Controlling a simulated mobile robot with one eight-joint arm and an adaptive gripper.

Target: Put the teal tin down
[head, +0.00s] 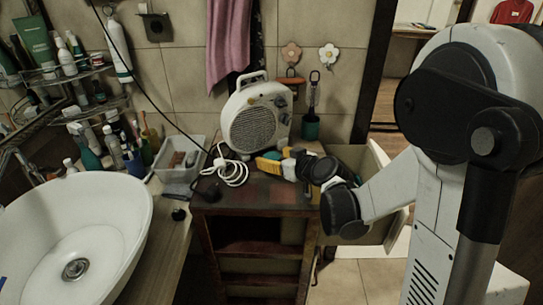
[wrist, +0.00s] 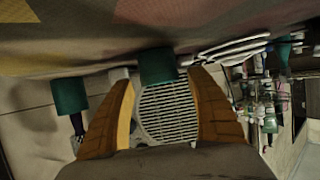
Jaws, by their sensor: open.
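The teal tin (wrist: 157,66) shows in the wrist view, between and just beyond the tips of my gripper's two fingers. My gripper (wrist: 159,74) is open, with a visible gap on each side of the tin. The wrist picture is turned over, and the tin appears to rest against the brown cabinet top (wrist: 220,25). In the head view my gripper (head: 268,162) is low over the cabinet top (head: 240,192), in front of the heater. The tin is mostly hidden there by the fingers.
A white fan heater (head: 256,122) stands close behind my gripper, with its coiled white cable (head: 232,172) to the left. A clear bin (head: 180,160) and the basin (head: 80,235) lie further left.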

